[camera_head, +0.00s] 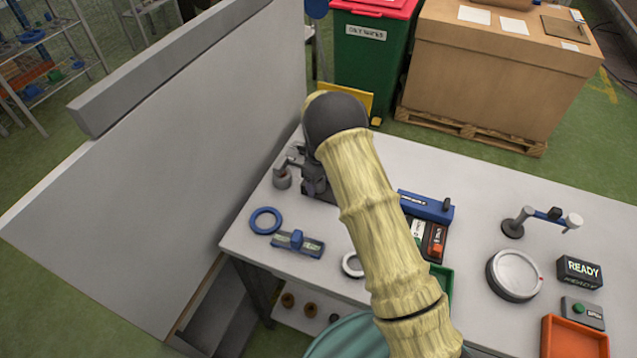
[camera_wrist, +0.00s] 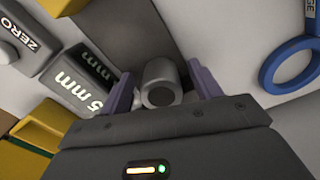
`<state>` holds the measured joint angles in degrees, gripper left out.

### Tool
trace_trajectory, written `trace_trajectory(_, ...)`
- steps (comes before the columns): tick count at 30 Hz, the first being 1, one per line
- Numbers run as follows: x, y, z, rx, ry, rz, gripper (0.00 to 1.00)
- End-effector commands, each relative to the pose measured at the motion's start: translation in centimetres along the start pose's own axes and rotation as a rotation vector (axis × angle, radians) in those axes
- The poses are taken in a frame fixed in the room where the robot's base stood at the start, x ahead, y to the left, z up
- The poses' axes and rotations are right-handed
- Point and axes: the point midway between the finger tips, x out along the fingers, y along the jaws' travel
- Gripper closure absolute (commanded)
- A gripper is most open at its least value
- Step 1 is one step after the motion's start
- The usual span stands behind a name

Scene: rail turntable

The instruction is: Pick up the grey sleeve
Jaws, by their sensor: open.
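A short grey cylinder with a darker round end, which looks like the grey sleeve (camera_wrist: 162,82), is in the middle of the wrist view. My gripper (camera_wrist: 160,72) is open, with its two purple fingers on either side of the cylinder. A gap shows between each finger and it; I cannot tell how deep it sits between them. In the head view a small grey cylinder (camera_head: 282,178) stands at the table's left end, beside dark metal parts below my arm's end. My arm hides much of that area.
A blue ring (camera_head: 265,221) and a gauge block with a blue knob (camera_head: 298,243) lie near the front left edge. Blocks marked ZERO (camera_wrist: 22,35) and 5 mm (camera_wrist: 78,82) sit close by my gripper. A tall grey panel (camera_head: 215,110) stands left of the table.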

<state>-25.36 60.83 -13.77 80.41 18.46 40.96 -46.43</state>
Motion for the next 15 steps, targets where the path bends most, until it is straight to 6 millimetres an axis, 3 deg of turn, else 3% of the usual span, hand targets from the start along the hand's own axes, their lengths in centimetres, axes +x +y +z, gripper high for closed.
trace_trajectory(2, -0.02, 0.00, 0.00, 0.000, 0.000, 0.000, 0.39)
trace_trajectory(10, -0.03, 0.00, 0.00, 0.000, 0.000, 0.000, 0.92)
trace_trajectory(15, -0.09, 0.02, -0.03, 0.000, 0.001, 0.001, 0.94)
